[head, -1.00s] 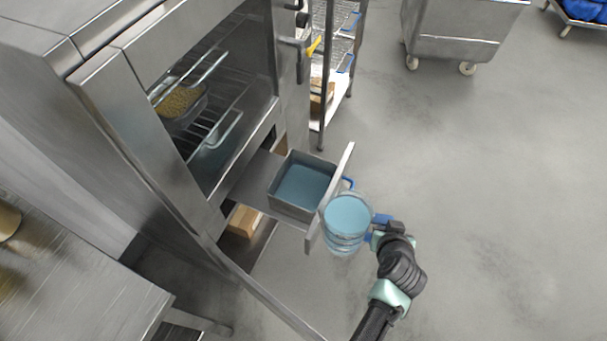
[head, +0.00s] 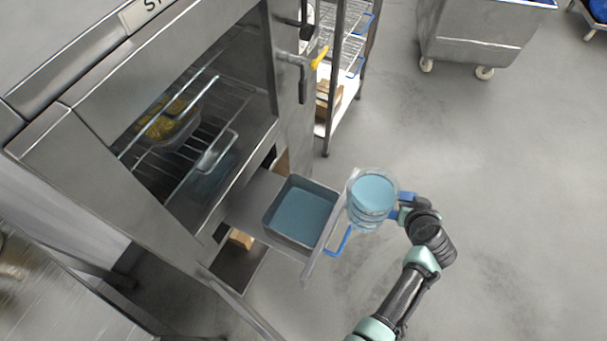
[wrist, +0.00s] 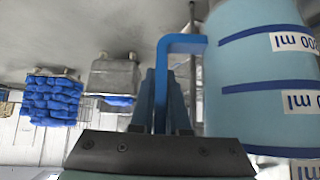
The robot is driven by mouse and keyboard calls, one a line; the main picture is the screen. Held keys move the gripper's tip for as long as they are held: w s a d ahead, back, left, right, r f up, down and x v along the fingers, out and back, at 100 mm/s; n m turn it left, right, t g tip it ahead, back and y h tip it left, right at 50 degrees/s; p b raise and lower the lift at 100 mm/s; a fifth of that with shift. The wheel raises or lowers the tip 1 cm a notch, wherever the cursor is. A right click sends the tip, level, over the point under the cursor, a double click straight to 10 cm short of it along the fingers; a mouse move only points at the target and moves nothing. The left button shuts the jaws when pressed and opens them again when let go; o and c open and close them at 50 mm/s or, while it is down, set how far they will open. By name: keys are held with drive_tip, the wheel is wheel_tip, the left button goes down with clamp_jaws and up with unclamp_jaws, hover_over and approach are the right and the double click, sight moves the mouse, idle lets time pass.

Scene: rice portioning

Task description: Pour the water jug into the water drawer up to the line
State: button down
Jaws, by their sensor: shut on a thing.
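The water jug (head: 372,192) is a clear round vessel with blue water, standing close to upright in the air just right of the drawer front. My gripper (head: 402,207) is shut on its blue handle (wrist: 182,44), from the right. In the wrist view, the jug (wrist: 262,75) fills the right side, with blue lines and ml labels, and my fingers (wrist: 165,105) close around the handle. The water drawer (head: 268,232) is pulled out below the steamer and holds blue water (head: 302,212). I cannot make out its fill line.
The steel steamer (head: 95,85) stands at left, with a pan (head: 168,122) on its rack. The drawer's blue handle (head: 340,243) sticks out below the jug. A wire shelf rack (head: 345,60) and a steel cart (head: 480,40) stand behind. The floor at right is clear.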

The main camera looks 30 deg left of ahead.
sight(401, 194)
drive_tip(key=shift+w+r, duration=0.1)
drive_tip(key=shift+r, duration=0.15)
drive_tip(key=h+p, duration=0.1)
drive_tip(key=a+r+h+p, duration=0.1)
drive_tip(key=p, duration=0.1)
drive_tip(key=n+t+h+p, duration=0.1)
drive_tip(key=shift+s+a+r+p, duration=0.25)
drive_tip(key=shift+s+r+p, duration=0.05)
drive_tip(key=shift+p, duration=0.05)
idle(0.3)
drive_tip(key=shift+w+a, duration=0.1)
drive_tip(key=shift+a+r, duration=0.15)
drive_tip(key=shift+a+r+n+t+h, duration=0.1)
drive_tip(key=shift+n+t+h, duration=0.2)
drive_tip(key=shift+a+r+b, duration=0.15)
drive_tip(key=shift+a+b, duration=0.1)
drive_tip(key=shift+b, duration=0.2)
